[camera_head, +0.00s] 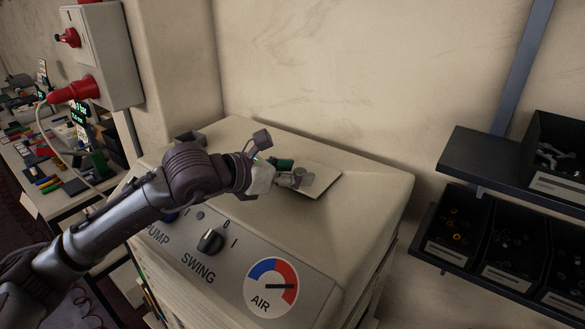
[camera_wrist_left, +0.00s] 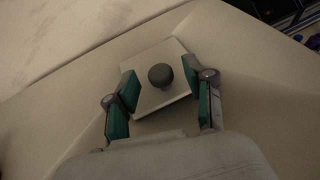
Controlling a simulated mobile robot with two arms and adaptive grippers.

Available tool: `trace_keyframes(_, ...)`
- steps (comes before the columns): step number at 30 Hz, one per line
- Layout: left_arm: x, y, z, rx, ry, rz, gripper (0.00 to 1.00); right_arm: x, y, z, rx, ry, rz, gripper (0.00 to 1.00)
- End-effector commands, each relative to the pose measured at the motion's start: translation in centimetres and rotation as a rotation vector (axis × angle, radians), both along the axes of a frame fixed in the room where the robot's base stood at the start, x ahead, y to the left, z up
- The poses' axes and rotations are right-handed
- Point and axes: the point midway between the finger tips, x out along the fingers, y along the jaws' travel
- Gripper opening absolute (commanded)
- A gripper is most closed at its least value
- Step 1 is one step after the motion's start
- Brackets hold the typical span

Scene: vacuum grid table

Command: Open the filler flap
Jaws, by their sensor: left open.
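The filler flap (camera_head: 322,181) is a pale square plate on the sloping top of the beige cabinet. In the left wrist view the flap (camera_wrist_left: 172,103) has a dark round knob (camera_wrist_left: 160,75) near its middle. It appears to lie flat against the top. My left gripper (camera_head: 297,178) is over the flap in the head view and partly hides it, including the knob. In the left wrist view my left gripper (camera_wrist_left: 165,96) is open, with one green-padded finger on each side of the flap and the knob between them. Contact with the flap cannot be told. My right gripper is not in view.
The cabinet front has a SWING knob (camera_head: 211,241) and an AIR gauge (camera_head: 271,287). A wall rises behind the cabinet. Shelves with dark bins (camera_head: 459,232) stand at the right. A red and white switch box (camera_head: 104,52) and a cluttered table (camera_head: 50,207) are at the left.

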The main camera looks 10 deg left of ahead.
Motion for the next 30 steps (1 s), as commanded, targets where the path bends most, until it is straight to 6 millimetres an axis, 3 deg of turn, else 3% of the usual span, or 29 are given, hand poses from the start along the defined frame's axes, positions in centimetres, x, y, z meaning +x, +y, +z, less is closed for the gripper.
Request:
trace_keyframes(4, -0.01, 0.01, -0.03, 0.0, 0.0, 0.0, 0.52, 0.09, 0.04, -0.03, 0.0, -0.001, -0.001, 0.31)
trace_keyframes(13, -0.02, 0.03, 0.02, -0.001, 0.001, 0.0, 0.02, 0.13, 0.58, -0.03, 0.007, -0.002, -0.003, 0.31)
trace_keyframes(30, 0.15, -0.04, 0.5, -0.003, -0.004, 0.0, 0.0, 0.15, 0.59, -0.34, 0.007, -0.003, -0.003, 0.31)
